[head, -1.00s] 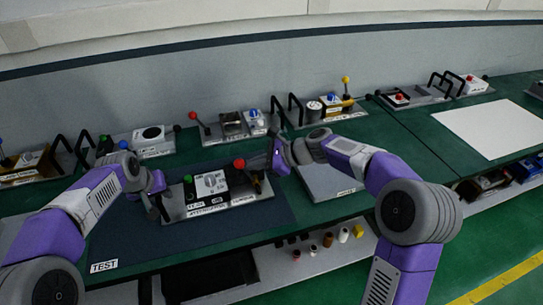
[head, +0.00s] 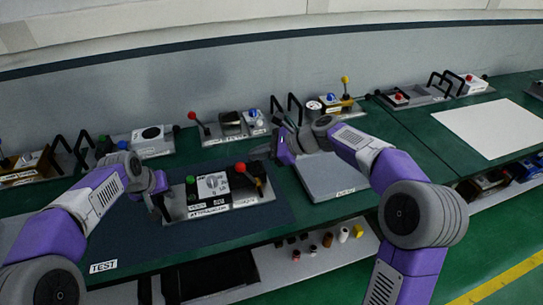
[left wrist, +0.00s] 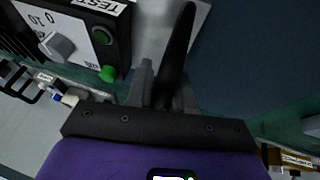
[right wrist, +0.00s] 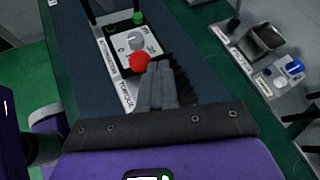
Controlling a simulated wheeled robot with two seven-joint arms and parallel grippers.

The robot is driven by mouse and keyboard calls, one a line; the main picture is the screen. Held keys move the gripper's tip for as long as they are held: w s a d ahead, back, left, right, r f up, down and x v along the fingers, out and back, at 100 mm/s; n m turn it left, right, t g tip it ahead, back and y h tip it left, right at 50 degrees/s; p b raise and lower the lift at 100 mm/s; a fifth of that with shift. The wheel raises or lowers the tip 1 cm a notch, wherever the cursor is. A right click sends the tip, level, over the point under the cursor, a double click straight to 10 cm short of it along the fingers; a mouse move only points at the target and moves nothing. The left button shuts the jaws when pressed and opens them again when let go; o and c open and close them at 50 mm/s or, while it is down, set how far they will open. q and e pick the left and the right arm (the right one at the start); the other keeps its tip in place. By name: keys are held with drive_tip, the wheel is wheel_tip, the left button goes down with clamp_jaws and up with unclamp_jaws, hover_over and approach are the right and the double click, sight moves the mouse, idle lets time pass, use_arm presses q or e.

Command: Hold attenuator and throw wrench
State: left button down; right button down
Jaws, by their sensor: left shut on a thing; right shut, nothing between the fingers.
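The attenuator unit (head: 214,205) is a grey plate with a black box, a white dial panel, a green knob and a red ball. It lies on the dark blue test mat (head: 125,235). My left gripper (head: 160,192) is shut on the black handle (left wrist: 180,45) at the unit's left end. The red ball (right wrist: 140,62) sits near the plate's "TORQUE" label, with a dark lever (head: 262,183) beside it in the head view. My right gripper (right wrist: 162,78) is shut and empty, behind and right of that end. Whether it touches the lever cannot be told.
A grey plate (head: 335,178) lies right of the mat. Several units with levers and handles, including a red-knobbed one (head: 225,125), line the bench's back. A lower shelf (head: 310,255) holds small coloured parts. A white sheet (head: 490,128) lies far right.

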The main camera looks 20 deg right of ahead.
use_arm(q)
drive_tip(key=shift+a+f, duration=0.1)
drive_tip(key=shift+a, duration=0.25)
use_arm(e)
drive_tip(key=shift+d+r, duration=0.1)
drive_tip(key=shift+r, duration=0.1)
use_arm(q)
drive_tip(key=shift+w, duration=0.1)
use_arm(e)
drive_tip(key=v, duration=1.2)
use_arm(q)
drive_tip(key=c, duration=0.9)
unclamp_jaws()
drive_tip(key=shift+r, duration=0.2)
